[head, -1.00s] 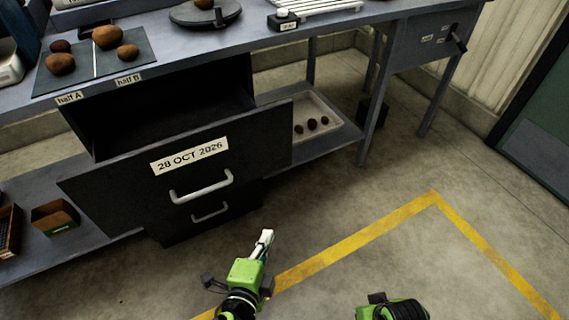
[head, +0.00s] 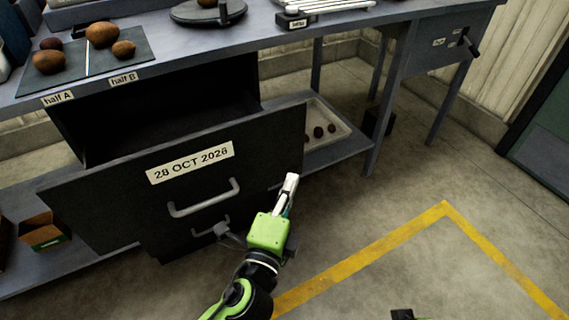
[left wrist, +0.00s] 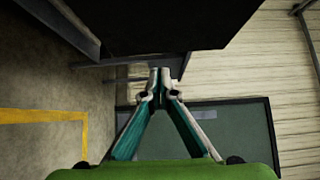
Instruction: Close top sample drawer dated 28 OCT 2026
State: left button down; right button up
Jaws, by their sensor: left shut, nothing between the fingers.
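The top sample drawer (head: 105,205) has a dark front with a white label (head: 190,162) reading 28 OCT 2026 and a pale bar handle (head: 204,198). It stands pulled out from under the bench, with its dark inside showing behind the front. My left gripper (head: 291,180) is shut and empty, in front of the drawer front near its right end, right of the handle. Whether it touches the front cannot be told. In the left wrist view the shut fingertips (left wrist: 160,72) lie just below a dark panel. Only a small part of my right arm shows at the bottom edge.
The bench top (head: 190,48) holds a mat (head: 135,62) with several potatoes. A tray (head: 335,122) with potatoes sits on the lower shelf at right. Floor inside the yellow line (head: 390,243) is clear.

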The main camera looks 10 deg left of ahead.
aim_at(289, 154)
pick_arm(q)
jog(key=w, duration=0.2)
jog(key=w+a, duration=0.1)
jog(key=w, duration=0.2)
jog(key=shift+a, duration=0.15)
jog(key=shift+w+a, duration=0.25)
jog(key=shift+w, duration=0.05)
jog(key=shift+w, duration=0.1)
